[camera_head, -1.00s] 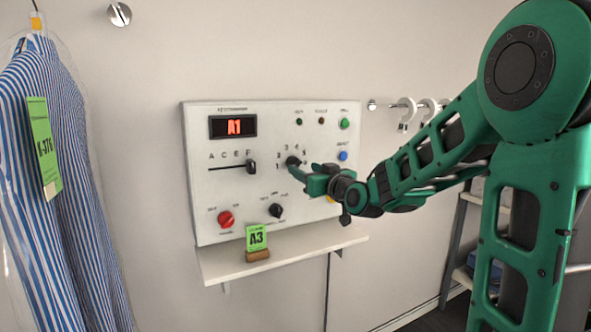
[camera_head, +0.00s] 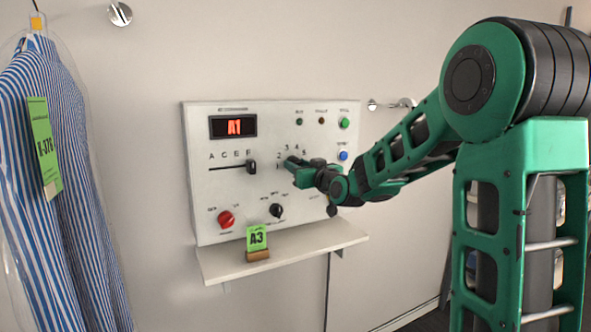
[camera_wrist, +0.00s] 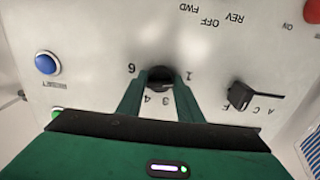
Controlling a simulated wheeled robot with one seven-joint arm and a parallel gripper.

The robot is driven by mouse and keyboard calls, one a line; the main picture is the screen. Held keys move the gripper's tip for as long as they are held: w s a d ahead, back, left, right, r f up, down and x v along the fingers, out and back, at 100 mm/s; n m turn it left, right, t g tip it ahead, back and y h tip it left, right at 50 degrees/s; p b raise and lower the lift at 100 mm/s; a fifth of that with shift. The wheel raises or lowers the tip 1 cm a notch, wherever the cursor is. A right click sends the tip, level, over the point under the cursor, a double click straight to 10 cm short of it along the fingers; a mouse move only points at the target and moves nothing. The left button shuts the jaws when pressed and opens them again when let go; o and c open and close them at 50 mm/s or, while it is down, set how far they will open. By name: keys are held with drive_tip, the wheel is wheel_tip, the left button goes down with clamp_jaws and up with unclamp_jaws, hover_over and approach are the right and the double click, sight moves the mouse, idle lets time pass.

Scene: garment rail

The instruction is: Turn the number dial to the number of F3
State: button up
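The control panel (camera_head: 300,225) is on the wall, and its red display (camera_head: 233,126) reads A1. The number dial (camera_wrist: 160,77) is a black knob with numbers around it in the wrist view. My gripper (camera_wrist: 160,88) is at the dial, one finger on each side. Its fingers stand apart; I cannot tell whether they touch the knob. In the head view my gripper (camera_head: 290,166) hides most of the dial. The letter slider (camera_head: 252,167) is at the right end of its slot, by F. It also shows in the wrist view (camera_wrist: 240,96).
A red knob (camera_head: 226,219), a black OFF/FWD/REV knob (camera_head: 276,211) and a blue button (camera_head: 343,155) are near the dial. A green A3 tag (camera_head: 257,240) stands on the shelf (camera_head: 335,236) below. A striped shirt (camera_head: 65,200) hangs at left.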

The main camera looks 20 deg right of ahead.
drive_tip(key=shift+m, duration=0.4)
drive_tip(key=shift+d+f+m, duration=0.1)
drive_tip(key=shift+m, duration=7.3)
drive_tip(key=shift+f+m, duration=0.1)
drive_tip(key=shift+m, duration=0.2)
drive_tip(key=o, duration=1)
drive_tip(key=shift+d, duration=0.1)
drive_tip(key=shift+s, duration=0.1)
